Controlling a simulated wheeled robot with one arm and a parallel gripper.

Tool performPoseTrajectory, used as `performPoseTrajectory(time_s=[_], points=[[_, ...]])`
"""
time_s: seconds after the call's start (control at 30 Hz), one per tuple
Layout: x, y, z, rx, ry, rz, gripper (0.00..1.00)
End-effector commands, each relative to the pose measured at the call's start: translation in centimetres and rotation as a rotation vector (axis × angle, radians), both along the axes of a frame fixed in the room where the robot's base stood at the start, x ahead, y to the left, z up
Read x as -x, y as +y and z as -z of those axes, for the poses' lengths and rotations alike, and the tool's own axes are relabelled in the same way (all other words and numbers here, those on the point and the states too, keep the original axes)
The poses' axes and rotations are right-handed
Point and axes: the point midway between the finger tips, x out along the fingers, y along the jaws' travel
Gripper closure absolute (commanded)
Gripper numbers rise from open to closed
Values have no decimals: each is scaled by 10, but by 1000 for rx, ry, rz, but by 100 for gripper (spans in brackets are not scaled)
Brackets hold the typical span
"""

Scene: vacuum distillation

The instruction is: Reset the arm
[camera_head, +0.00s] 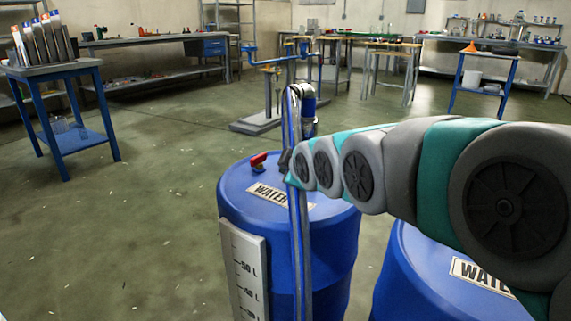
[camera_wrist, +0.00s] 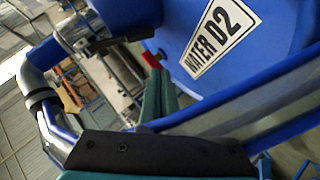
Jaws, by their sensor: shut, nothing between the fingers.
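My arm reaches in from the right in the head view, and its end is beside the upright pipe of a blue barrel. My gripper is hard to make out there. In the wrist view my gripper (camera_wrist: 158,76) shows two teal fingers lying together, shut and empty. Their tips appear close to a red cap or handle (camera_wrist: 151,61) near the "WATER 02" label (camera_wrist: 222,35); I cannot tell whether they touch it.
A second blue barrel (camera_head: 430,285) stands below my arm. A blue side table (camera_head: 68,70) is at the left. The floor (camera_head: 130,220) at left is clear.

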Motion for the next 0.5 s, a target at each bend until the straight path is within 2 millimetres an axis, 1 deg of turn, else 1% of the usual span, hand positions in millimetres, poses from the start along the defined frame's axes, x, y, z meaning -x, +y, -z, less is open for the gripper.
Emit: performPoseTrajectory(time_s=[0.03,0.2,0.4,0.5], points=[[8,-2,-3,1,-1,0,100],[32,-6,-11,-1,-3,1,100],[52,-10,-16,-1,-1,0,100],[57,-11,-16,-1,0,0,100]])
